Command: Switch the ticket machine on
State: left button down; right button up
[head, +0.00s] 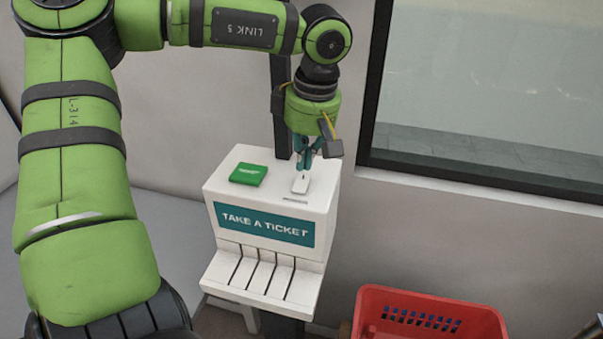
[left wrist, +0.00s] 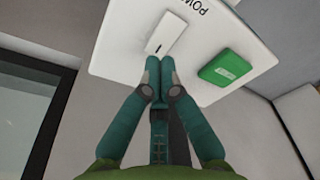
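The white ticket machine (head: 313,250) stands ahead, with a teal "TAKE A TICKET" sign on its front. On its top are a green button (head: 248,174) at the left and a white rocker switch (head: 301,184) at the right. The left wrist view also shows the switch (left wrist: 167,33), the green button (left wrist: 225,67) and part of the word "POWER". My left gripper (head: 303,167) points down at the switch, fingertips together. In the left wrist view its fingertips (left wrist: 160,66) are just beside the switch's end; I cannot tell whether they touch it. My right gripper is out of view.
A red basket (head: 430,312) stands at the lower right, in front of the wall. A dark-framed window (head: 480,90) is at the upper right. A dark post rises behind the machine, close to my left gripper.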

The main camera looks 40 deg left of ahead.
aim_at(305, 178)
pick_arm(q)
jog(key=shift+f+b, duration=0.95)
jog(key=shift+f, duration=0.15)
dwell(0.4)
jog(key=shift+r, duration=0.1)
jog(key=shift+r+p, duration=2.65)
jog(key=shift+r, duration=0.85)
jog(key=shift+f, duration=0.1)
